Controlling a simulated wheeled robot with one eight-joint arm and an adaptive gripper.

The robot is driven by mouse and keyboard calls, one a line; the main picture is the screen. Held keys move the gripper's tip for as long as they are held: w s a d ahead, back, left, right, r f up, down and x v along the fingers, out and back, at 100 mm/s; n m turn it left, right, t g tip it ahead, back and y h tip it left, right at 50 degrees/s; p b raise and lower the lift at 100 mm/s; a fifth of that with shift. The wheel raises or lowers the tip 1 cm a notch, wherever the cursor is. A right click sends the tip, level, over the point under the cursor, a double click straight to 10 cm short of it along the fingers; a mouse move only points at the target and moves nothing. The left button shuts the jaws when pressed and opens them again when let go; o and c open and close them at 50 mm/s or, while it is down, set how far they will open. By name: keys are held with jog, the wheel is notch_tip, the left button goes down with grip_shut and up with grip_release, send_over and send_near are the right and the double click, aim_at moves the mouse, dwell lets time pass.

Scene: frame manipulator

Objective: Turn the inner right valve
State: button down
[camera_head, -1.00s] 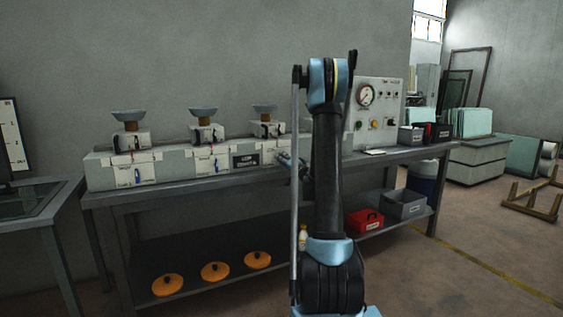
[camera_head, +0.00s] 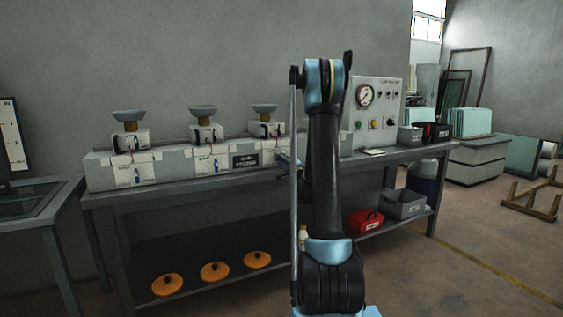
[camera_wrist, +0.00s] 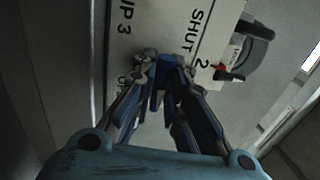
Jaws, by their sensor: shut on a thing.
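The bench rig carries a row of valves with small blue handles on white plates. Two of these show to the left in the head view: a left blue handle (camera_head: 137,174) and a middle blue handle (camera_head: 215,163). My gripper (camera_wrist: 165,78) is at a white label plate (camera_wrist: 165,25) marked "SHUT", "2" and "UP 3" in the wrist view. Its fingers are closed around a blue valve handle (camera_wrist: 160,98), which is partly hidden between them. In the head view my arm hides most of the gripper and this valve.
A gauge panel (camera_head: 387,98) stands on the bench right of my arm. Grey cups (camera_head: 203,111) sit above the valves. Orange discs (camera_head: 214,271) and a red bin (camera_head: 365,221) are on the lower shelf. Open floor lies at the front right.

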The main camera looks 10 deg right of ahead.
jog(key=shift+d+f, duration=0.1)
jog(key=shift+d, duration=0.05)
jog(key=c, duration=1.7)
grip_release()
jog(key=shift+o, duration=0.5)
jog(key=v, duration=1.2)
